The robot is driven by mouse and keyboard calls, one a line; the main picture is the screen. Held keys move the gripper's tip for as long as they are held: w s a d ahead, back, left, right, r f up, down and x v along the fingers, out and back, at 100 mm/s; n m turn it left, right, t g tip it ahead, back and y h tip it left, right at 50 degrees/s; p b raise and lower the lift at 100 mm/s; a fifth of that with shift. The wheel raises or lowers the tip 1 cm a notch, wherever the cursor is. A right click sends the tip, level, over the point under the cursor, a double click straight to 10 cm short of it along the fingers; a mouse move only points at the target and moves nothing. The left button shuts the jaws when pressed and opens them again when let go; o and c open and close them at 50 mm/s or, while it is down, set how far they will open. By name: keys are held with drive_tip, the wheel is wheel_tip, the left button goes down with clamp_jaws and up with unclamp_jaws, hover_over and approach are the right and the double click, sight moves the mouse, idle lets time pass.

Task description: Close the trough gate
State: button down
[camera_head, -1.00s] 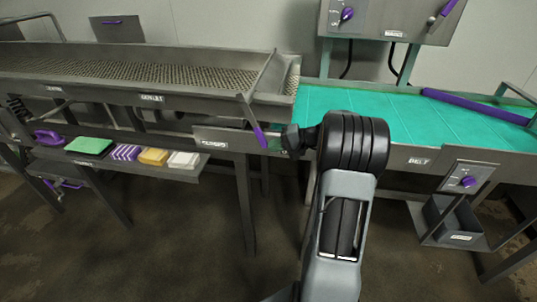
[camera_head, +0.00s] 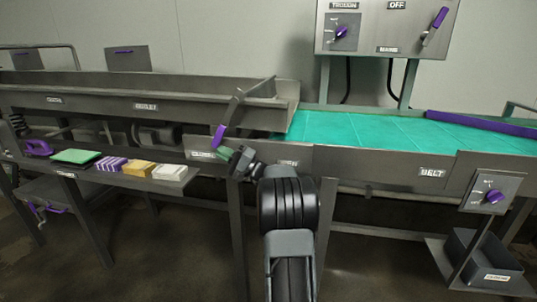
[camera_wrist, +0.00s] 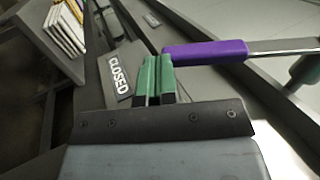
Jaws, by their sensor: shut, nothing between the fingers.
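The trough gate's lever is a grey bar (camera_head: 240,100) with a purple handle (camera_head: 219,136). It slants down and left across the trough's right end, with the handle just above the CLOSED label (camera_head: 203,155). An OPEN label (camera_head: 289,162) sits further right. My gripper (camera_head: 232,156) is shut and empty, at the front rail just below and right of the handle. In the wrist view the green fingers (camera_wrist: 155,76) are pressed together beside the purple handle's end (camera_wrist: 205,53), with the CLOSED label (camera_wrist: 118,74) close by. I cannot tell whether they touch the handle.
The trough (camera_head: 95,104) extends left, and the green belt (camera_head: 370,132) runs right. A shelf (camera_head: 190,178) below holds coloured pads. A control box (camera_head: 387,27) stands behind, and a belt switch (camera_head: 491,192) and grey bin (camera_head: 485,259) are at right.

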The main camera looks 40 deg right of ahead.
sight(215, 147)
drive_tip(key=shift+b+x, duration=0.4)
drive_tip(key=shift+x, duration=0.9)
drive_tip(key=shift+w+a+r, duration=0.1)
drive_tip(key=shift+a+r, duration=0.05)
drive_tip(key=shift+r, duration=0.1)
drive_tip(key=shift+r, duration=0.15)
drive_tip(key=shift+f+b, duration=0.25)
drive_tip(key=shift+b, duration=0.1)
drive_tip(key=w+f+b+v, duration=0.1)
drive_tip(key=f+b+v, duration=0.1)
drive_tip(key=v, duration=1.2)
drive_tip(key=shift+a+f+b, duration=0.25)
drive_tip(key=shift+f+b, duration=0.1)
drive_tip(key=shift+f, duration=0.1)
drive_tip(key=shift+w, duration=0.2)
